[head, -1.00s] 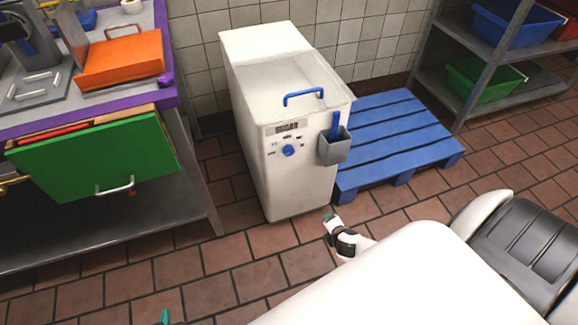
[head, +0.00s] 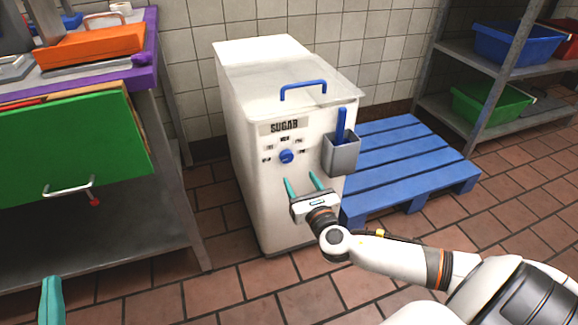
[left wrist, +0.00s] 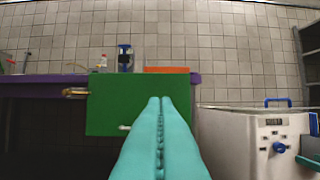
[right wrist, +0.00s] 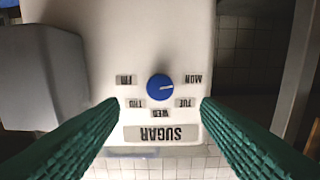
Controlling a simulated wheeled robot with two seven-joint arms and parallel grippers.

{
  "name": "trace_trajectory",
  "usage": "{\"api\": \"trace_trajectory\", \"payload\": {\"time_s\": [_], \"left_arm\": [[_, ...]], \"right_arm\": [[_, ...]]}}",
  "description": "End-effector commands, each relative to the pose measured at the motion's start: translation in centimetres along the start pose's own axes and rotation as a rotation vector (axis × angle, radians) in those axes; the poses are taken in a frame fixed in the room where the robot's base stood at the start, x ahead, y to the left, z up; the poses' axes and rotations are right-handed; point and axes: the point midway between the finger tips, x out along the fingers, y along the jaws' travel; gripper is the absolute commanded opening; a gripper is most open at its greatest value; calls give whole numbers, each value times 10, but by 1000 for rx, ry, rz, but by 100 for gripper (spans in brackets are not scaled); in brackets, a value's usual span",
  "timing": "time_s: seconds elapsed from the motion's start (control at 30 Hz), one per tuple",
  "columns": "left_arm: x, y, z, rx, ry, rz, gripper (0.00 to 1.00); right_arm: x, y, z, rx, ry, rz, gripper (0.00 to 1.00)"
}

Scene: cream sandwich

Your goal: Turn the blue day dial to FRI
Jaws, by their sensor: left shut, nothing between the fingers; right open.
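The blue day dial (head: 286,157) is a round knob on the front of the white sugar bin (head: 258,205). The dial also shows in the right wrist view (right wrist: 159,88), upside down, its white mark pointing right, roughly toward MON (right wrist: 193,79). The FRI label (right wrist: 126,80) is on the other side there. My right gripper (head: 302,184) is open and empty in front of the bin, just below the dial; its fingers (right wrist: 158,106) are spread either side of the dial, apart from it. My left gripper (left wrist: 160,102) is shut and empty; only part shows in the head view (head: 50,302).
A grey holder (head: 341,155) with a blue scoop hangs on the bin's right front. A blue pallet (head: 410,165) lies right of the bin. A green drawer or panel (head: 75,150) hangs under the counter at left. Tiled floor is clear in front.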

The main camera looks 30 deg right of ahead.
Motion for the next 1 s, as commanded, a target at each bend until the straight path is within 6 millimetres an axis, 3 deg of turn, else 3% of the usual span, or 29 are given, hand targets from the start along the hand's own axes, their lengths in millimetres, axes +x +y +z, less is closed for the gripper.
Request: {"api": "trace_trajectory", "payload": {"time_s": [0.2,0.43,0.63,0.93,1.0], "left_arm": [[-4,-5,31,-9,-231,-11,0],[-15,-8,60,-19,-434,-19,0],[-21,-10,72,-23,-518,-22,0],[-22,-10,74,-24,-531,-23,0],[-22,-10,74,-24,-531,-23,0]], "right_arm": [[45,0,2,2,3,3,57],[78,0,2,2,-1,1,57],[91,0,2,4,-2,0,57],[93,0,1,4,-3,0,57],[93,0,1,4,-3,0,49]]}}
